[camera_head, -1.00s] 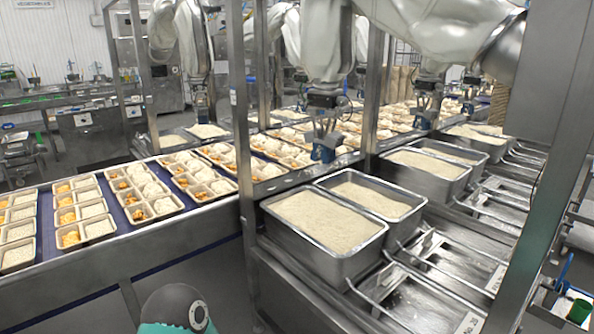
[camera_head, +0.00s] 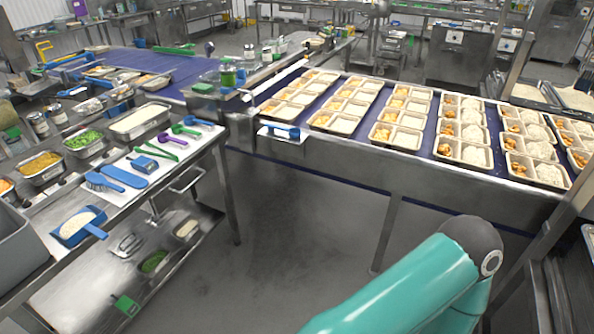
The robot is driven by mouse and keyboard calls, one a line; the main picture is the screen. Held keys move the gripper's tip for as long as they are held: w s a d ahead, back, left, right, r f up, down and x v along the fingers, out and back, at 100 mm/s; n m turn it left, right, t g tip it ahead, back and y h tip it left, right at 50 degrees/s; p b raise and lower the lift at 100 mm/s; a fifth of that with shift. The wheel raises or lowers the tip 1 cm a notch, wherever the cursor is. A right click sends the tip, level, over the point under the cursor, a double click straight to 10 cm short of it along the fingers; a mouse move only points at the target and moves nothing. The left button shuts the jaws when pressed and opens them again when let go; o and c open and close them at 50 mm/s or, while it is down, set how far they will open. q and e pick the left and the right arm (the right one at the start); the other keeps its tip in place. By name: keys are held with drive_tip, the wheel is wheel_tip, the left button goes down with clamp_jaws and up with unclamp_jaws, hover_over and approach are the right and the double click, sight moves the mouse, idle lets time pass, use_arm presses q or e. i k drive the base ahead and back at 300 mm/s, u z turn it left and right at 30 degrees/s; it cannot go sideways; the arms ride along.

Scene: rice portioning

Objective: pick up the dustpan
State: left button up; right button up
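A blue pan-shaped scoop (camera_head: 79,225) with a short blue handle lies on the steel table at the left, with white grains in it. It looks like a dustpan, but I cannot be sure that it is the one named. My own teal arm link shows at the bottom right, far from the blue pan. Neither of my grippers is in view, so I cannot tell their state.
Blue tools and colored spoons lie on a white mat (camera_head: 122,186) beside the pan. Food trays (camera_head: 85,144) stand behind. A conveyor (camera_head: 303,117) with filled trays runs across the back. The floor (camera_head: 290,240) between table and conveyor is clear.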

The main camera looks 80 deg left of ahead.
sight(87, 222)
drive_tip(key=z, duration=0.2)
drive_tip(key=i, duration=0.2)
drive_tip(key=u, duration=3.2)
drive_tip(key=i, duration=0.35)
drive_tip(key=u, duration=1.7)
drive_tip(key=k, duration=0.6)
drive_tip(key=u, duration=0.5)
drive_tip(key=i, duration=1.6)
drive_tip(key=z, duration=0.45)
